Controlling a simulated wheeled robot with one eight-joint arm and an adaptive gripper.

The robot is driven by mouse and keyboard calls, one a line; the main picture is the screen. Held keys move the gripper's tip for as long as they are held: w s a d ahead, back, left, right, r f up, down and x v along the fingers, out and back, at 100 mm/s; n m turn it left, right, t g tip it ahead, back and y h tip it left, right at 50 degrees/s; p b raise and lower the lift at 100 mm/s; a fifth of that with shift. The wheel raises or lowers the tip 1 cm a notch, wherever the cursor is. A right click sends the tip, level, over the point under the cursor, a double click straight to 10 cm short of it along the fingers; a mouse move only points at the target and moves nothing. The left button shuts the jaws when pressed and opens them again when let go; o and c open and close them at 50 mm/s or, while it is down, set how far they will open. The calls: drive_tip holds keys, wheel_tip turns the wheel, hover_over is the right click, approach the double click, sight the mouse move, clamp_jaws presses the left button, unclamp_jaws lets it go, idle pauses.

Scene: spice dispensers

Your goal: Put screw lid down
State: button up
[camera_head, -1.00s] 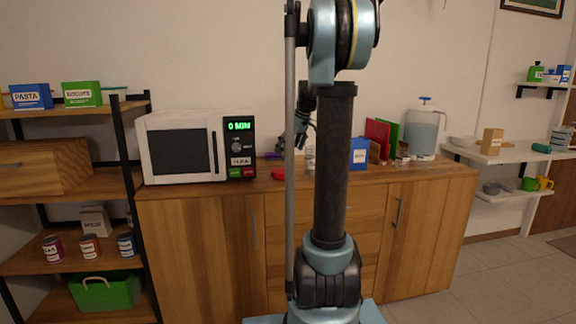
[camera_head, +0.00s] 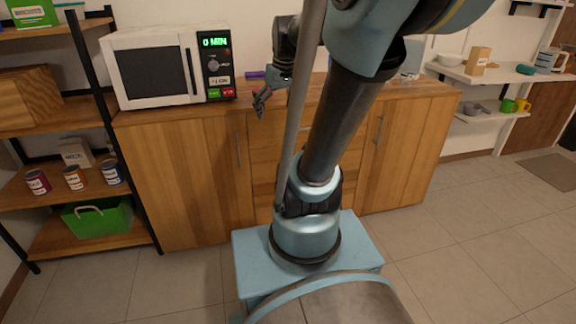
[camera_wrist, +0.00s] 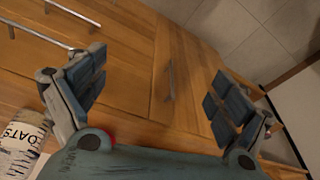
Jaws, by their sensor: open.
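My gripper (camera_head: 262,104) hangs at the front edge of the counter, in front of the wooden drawers, in the head view. In the wrist view my gripper (camera_wrist: 158,88) has its two fingers spread wide, with nothing between them but the wooden cabinet front behind. A small red patch (camera_wrist: 109,138) shows past the left finger's base; it is mostly hidden, and I cannot tell whether it is the screw lid. No lid is clearly visible in the head view.
The white microwave (camera_head: 155,68) stands on the wooden counter to the left of my gripper. A purple item (camera_head: 254,75) lies near the wall. Shelves with cans and a green bin (camera_head: 98,217) stand left. My arm hides much of the counter's right half.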

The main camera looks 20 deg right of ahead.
drive_tip(key=s+f+m+h, duration=0.1)
drive_tip(key=s+f+m, duration=0.2)
drive_tip(key=s+f, duration=0.9)
drive_tip(key=s, duration=0.2)
drive_tip(key=shift+s+d+f, duration=0.2)
drive_tip(key=shift+s+d, duration=0.1)
drive_tip(key=shift+s, duration=0.1)
drive_tip(key=shift+w+f+g, duration=0.2)
drive_tip(key=shift+w+g, duration=0.1)
drive_tip(key=shift+w, duration=0.2)
